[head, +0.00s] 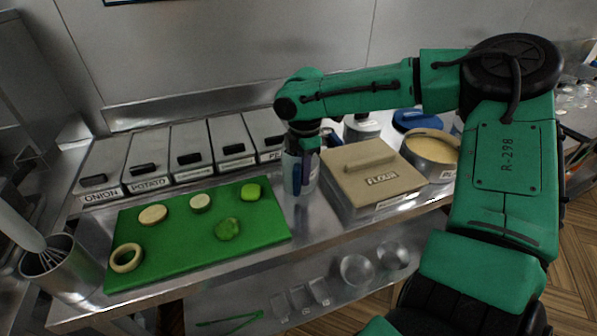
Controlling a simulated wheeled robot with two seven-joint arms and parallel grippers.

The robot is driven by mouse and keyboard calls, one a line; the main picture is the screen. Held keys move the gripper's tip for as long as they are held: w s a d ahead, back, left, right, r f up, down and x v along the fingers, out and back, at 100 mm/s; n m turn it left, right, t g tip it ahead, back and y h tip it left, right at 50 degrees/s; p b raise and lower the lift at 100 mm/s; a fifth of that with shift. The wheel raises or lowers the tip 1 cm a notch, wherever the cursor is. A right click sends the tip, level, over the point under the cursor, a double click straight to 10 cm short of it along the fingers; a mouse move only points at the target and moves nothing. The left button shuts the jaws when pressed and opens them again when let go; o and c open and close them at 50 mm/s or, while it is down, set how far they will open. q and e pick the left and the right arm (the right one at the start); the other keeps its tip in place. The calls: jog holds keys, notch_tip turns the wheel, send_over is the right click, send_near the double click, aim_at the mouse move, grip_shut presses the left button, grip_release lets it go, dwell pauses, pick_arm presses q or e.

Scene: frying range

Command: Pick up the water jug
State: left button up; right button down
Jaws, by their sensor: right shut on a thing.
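The water jug (291,178) appears to be the upright, greyish, partly see-through container between the green cutting board and the flour box. My right gripper (300,162) reaches down over it from above and is shut on it. The gripper and wrist hide much of the jug's upper part. The jug's base looks to be at the steel counter; I cannot tell whether it touches. My left gripper is not in view.
A green cutting board (180,262) with several vegetable pieces lies left of the jug. The flour box (375,176) stands close on its right, with a pot (432,150) beyond. Labelled bins (190,150) line the back. A whisk holder (62,268) stands far left.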

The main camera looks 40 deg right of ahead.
jog(key=shift+w, duration=0.1)
dwell(0.7)
jog(key=shift+r, duration=0.55)
notch_tip(320, 180, up, 19)
jog(key=p, duration=0.1)
jog(key=shift+p, duration=0.3)
